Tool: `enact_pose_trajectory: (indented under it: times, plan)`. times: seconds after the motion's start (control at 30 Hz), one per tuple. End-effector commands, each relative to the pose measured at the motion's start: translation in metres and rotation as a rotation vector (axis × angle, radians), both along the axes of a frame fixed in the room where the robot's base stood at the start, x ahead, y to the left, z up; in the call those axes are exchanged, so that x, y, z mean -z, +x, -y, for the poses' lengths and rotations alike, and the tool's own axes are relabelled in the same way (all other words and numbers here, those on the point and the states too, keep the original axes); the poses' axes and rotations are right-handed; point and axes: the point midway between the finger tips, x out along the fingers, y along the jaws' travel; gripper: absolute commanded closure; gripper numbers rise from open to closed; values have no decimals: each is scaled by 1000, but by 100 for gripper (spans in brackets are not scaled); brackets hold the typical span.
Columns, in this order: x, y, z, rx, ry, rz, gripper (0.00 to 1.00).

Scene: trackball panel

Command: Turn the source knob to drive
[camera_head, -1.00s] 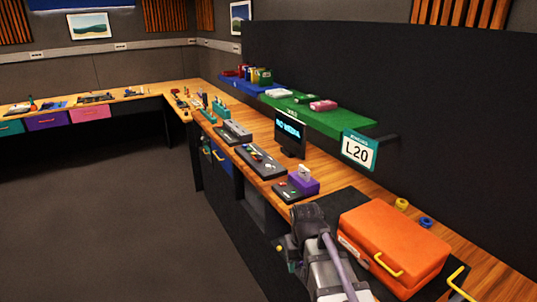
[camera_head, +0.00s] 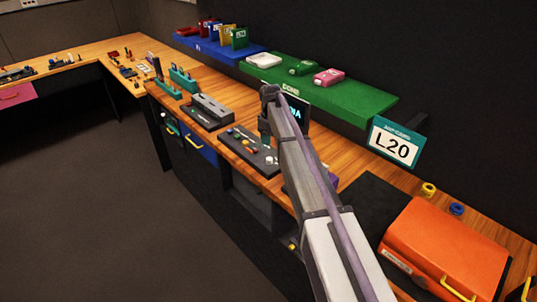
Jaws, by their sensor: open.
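A dark control panel (camera_head: 240,147) with several small coloured buttons and a pale round part lies on the wooden bench. The source knob and its markings are too small to make out. My gripper (camera_head: 265,141) hangs at the end of my arm above the right part of this panel, and it covers some of it. It is open, and I see nothing held in it. Whether its fingertips touch the panel I cannot tell. The monitor (camera_head: 295,109) behind is partly hidden by my arm. A purple box (camera_head: 330,176) shows only at its right edge beside my arm.
A grey device (camera_head: 212,110) and teal racks (camera_head: 183,78) stand farther along the bench. A green shelf (camera_head: 350,100) overhangs behind, with an L20 sign (camera_head: 394,146) at its end. An orange case (camera_head: 445,245) sits at the right on a black mat (camera_head: 372,200).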

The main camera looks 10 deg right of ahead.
Motion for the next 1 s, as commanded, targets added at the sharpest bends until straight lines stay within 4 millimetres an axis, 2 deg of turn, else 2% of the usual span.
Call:
enact_pose_trajectory:
  times: [0.17,0.4,0.53,0.63,0.87,1.0]
  plan:
    - [22,0,-1,1,0,0,46]
    - [80,1,-1,2,0,0,46]
    - [104,1,-1,3,0,0,46]
    - [110,1,-1,3,0,0,46]
    - [107,1,-1,3,0,0,46]
    - [107,1,-1,3,0,0,56]
